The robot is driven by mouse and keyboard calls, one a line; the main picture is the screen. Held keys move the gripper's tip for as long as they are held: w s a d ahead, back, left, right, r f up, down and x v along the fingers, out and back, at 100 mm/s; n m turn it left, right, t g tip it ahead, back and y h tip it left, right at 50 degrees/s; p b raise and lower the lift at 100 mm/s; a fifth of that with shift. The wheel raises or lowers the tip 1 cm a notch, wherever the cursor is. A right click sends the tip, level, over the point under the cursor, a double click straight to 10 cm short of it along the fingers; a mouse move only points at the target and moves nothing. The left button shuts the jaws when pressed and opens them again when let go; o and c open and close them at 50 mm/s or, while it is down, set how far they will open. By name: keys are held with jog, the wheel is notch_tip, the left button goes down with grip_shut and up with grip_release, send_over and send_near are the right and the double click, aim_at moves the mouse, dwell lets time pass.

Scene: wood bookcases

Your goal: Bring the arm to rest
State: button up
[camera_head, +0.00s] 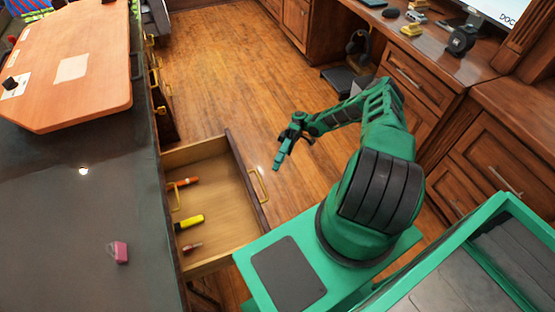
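My green arm reaches out over the wooden floor from its mount at the lower right. My gripper (283,152) is at its far end, just right of an open drawer (232,167) and apart from it. I see no object in the gripper. Its fingers are too small to tell whether they are open or shut.
The pulled-out drawer holds an orange item (183,183), a yellow item (189,222) and a small reddish item (192,247). A dark counter (60,220) with a pink block (120,252) is at left. Wood cabinets (490,160) stand at right. The floor (220,70) beyond is clear.

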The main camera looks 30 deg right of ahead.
jog(key=shift+w+d+r, duration=0.1)
dwell(0.6)
jog(key=s+d+r+m+t+h, duration=0.25)
jog(key=r+m+h, duration=0.2)
jog(key=r, duration=0.85)
jog(key=s+d+r+m+t+h, duration=0.15)
jog(key=d+r+m+h, duration=0.35)
jog(key=r, duration=0.7)
jog(key=s+r+m+t+h, duration=0.6)
jog(key=s+r, duration=0.7)
jog(key=s, duration=0.4)
jog(key=shift+s+r+t, duration=0.15)
jog(key=shift+s+t, duration=0.05)
jog(key=shift+t, duration=0.7)
jog(key=shift+d, duration=0.1)
